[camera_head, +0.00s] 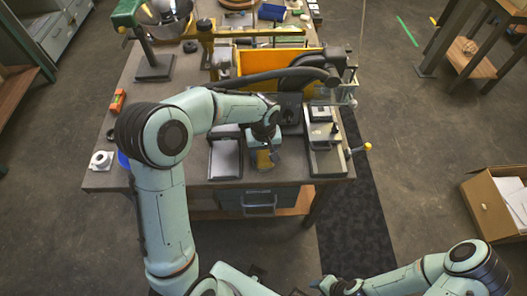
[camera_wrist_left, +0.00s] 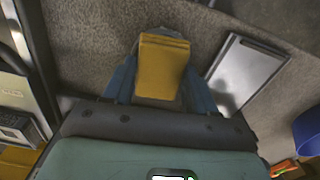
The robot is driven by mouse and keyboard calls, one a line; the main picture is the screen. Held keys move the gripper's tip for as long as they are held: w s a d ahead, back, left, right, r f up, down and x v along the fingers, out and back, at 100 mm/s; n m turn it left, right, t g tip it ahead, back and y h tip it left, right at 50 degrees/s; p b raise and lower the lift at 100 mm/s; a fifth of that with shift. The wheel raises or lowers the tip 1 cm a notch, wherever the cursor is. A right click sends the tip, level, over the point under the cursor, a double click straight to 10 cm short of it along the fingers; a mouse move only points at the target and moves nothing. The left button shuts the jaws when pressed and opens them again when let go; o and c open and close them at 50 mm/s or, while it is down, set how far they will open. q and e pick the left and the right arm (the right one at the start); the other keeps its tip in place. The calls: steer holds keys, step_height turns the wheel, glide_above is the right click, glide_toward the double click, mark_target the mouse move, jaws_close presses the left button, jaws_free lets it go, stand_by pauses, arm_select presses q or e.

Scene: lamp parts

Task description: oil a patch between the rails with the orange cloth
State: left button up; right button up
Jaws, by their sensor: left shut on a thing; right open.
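My left gripper (camera_head: 264,158) is over the front part of the workbench, shut on a folded orange-yellow cloth (camera_head: 264,160). In the left wrist view the cloth (camera_wrist_left: 162,68) sits between the two blue fingers, above or on the grey bench top; I cannot tell whether it touches. A flat, pale-faced plate with a dark frame (camera_head: 225,158) lies to its left in the head view. A dark fixture with a yellow-knobbed lever (camera_head: 325,150) stands to its right. I cannot clearly make out the rails or an oiled patch. My right gripper (camera_head: 326,284) is open and empty, low in the head view, off the bench.
A white round part (camera_head: 101,160) and an orange block (camera_head: 117,101) lie at the bench's left edge. A green-topped stand (camera_head: 153,66) is at the back left. A cardboard box (camera_head: 490,205) sits on the floor at right.

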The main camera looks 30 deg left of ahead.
mark_target(263, 155)
stand_by(0.3)
arm_select(q)
steer(key=shift+r+p, duration=1.5)
steer(key=shift+r, duration=2)
steer(key=shift+f, duration=0.1)
arm_select(e)
steer(key=w+r, duration=0.3)
steer(key=r, duration=0.1)
steer(key=shift+w, duration=0.2)
steer(key=shift+s, duration=0.1)
